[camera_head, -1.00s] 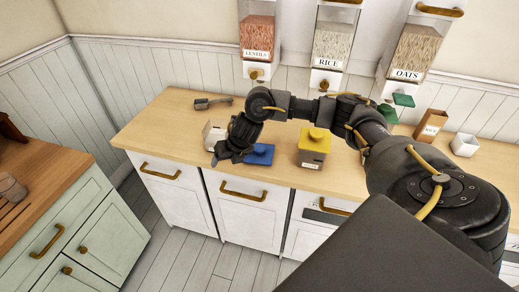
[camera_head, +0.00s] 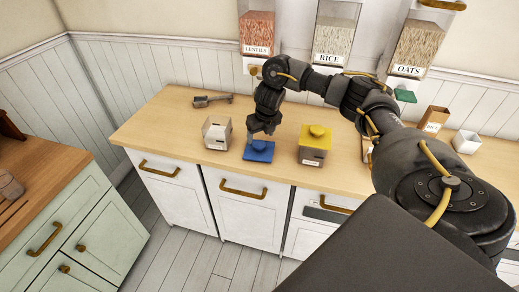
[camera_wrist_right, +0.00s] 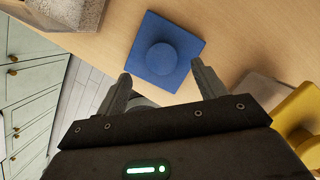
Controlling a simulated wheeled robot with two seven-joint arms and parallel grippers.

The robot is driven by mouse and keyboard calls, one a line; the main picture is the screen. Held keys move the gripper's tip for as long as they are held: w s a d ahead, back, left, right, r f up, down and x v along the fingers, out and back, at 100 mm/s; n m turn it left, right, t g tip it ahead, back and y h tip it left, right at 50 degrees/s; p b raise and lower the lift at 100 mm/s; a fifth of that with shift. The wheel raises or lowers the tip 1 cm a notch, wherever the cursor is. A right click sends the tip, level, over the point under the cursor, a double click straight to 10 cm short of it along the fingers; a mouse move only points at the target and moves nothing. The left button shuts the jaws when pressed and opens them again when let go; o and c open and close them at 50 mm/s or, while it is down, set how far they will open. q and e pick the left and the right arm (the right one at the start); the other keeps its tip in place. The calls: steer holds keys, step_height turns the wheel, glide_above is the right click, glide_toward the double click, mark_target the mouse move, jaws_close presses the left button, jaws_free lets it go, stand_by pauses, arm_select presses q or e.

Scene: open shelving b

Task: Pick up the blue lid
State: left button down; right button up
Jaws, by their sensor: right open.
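The blue lid (camera_head: 259,151) is a flat square with a round knob. It lies on the wooden counter near the front edge, between a white box and a yellow-lidded container. My right gripper (camera_head: 262,132) is just above and behind it, pointing down. In the right wrist view the blue lid (camera_wrist_right: 165,52) lies ahead of the open fingers (camera_wrist_right: 160,83), with its knob roughly centred between them and a little beyond the tips. Nothing is held. My left gripper is not in view.
The white open box (camera_head: 216,133) stands left of the lid, the yellow-lidded container (camera_head: 314,145) right of it. A dark scoop-like tool (camera_head: 212,101) lies at the back. Dispensers such as rice (camera_head: 333,42) hang above. The counter (camera_head: 160,125) is clear at left.

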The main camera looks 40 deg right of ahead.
mark_target(259, 144)
steer(key=shift+p+x, duration=0.7)
steer(key=shift+x, duration=1.95)
steer(key=shift+s+r, duration=0.1)
steer(key=c, duration=1.1)
